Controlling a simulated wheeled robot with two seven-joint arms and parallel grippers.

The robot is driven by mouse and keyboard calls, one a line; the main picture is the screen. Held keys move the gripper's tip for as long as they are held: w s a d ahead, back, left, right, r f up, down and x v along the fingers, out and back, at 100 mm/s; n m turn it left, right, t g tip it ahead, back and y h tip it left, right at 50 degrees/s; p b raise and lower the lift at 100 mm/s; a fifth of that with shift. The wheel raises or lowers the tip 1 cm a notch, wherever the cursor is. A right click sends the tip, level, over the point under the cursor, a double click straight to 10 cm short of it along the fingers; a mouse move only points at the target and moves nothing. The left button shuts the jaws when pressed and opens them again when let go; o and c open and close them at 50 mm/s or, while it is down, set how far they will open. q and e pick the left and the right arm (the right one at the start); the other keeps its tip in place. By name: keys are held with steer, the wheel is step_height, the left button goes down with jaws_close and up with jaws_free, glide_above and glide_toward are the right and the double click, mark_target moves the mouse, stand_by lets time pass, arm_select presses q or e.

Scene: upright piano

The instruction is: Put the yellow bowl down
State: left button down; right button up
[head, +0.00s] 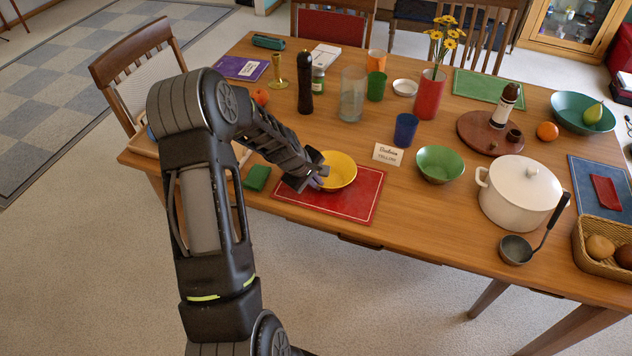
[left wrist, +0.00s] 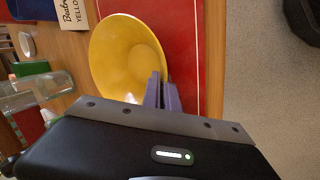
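The yellow bowl (head: 341,169) is upright over the red placemat (head: 352,205) near the table's front edge. I cannot tell whether its base touches the mat. My left gripper (head: 317,182) reaches it from the left, at its near left rim. In the left wrist view the two purple-grey fingers (left wrist: 163,94) are close together on the rim of the yellow bowl (left wrist: 122,52), one on the inside and one on the outside. The red placemat (left wrist: 180,25) shows beneath and beside the bowl there. My right gripper is not in view.
A name card (head: 387,154) and a green bowl (head: 440,162) stand right of the bowl. A blue cup (head: 405,130) and a glass vase (head: 352,95) stand behind. A green cloth (head: 257,178) lies left of the mat. The mat's right part is clear.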

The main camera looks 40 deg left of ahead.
arm_select(q)
steer(key=c, duration=2.1)
jaws_free()
steer(key=shift+f, duration=0.2)
steer(key=o, duration=0.5)
steer(key=shift+r, duration=0.1)
steer(key=shift+c, duration=0.2)
steer(key=shift+r, duration=0.15)
steer(key=shift+r, duration=0.2)
steer(key=v, duration=1.1)
steer(key=shift+s+r, duration=0.2)
steer(key=shift+r, duration=0.05)
